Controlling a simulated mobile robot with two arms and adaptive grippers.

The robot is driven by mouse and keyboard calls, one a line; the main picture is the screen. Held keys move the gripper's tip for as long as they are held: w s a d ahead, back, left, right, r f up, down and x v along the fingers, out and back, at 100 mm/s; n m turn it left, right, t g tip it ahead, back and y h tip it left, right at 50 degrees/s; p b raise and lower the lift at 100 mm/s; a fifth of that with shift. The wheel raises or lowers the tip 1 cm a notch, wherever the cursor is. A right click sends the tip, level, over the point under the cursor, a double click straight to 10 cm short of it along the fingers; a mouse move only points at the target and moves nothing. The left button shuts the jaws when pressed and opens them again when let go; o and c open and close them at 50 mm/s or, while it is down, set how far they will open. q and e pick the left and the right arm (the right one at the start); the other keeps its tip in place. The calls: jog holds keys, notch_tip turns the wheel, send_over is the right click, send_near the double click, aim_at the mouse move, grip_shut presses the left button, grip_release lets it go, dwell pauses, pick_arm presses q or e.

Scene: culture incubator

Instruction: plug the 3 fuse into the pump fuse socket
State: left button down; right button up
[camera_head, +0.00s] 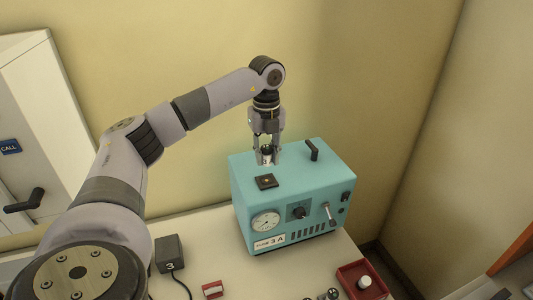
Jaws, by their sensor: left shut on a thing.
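The pump (243,190) is a teal box on the table. Its front label (269,243) seems to read "3 A" at its end. The socket on its top is a small dark square plate (266,182). My left gripper (267,159) points down over the pump top, just behind the socket in the picture. It is shut on a small dark and silvery piece (267,152), apparently the fuse; no number is readable on it. The fingers partly hide it, and I cannot tell its exact height over the socket. My right gripper is not in view.
A black block marked 3 (169,252), with a cable, sits left of the pump. A red and white item (212,289) and small metallic pieces (332,294) lie in front. A red tray (350,271) holds a white round piece (364,282). A black handle (312,150) rises from the pump top.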

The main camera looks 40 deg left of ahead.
pick_arm(q)
jog(key=b, duration=0.3)
send_over(267, 180)
notch_tip(267, 180, down, 4)
jog(key=shift+s+f, duration=0.1)
jog(key=shift+f+b, duration=0.3)
jog(key=shift+f, duration=0.1)
jog(key=shift+p, duration=0.4)
dwell(1.5)
jog(key=shift+f+b, duration=0.35)
jog(key=shift+f, duration=0.2)
dwell(0.3)
jog(key=c, duration=1.2)
grip_release()
jog(key=shift+c, duration=0.2)
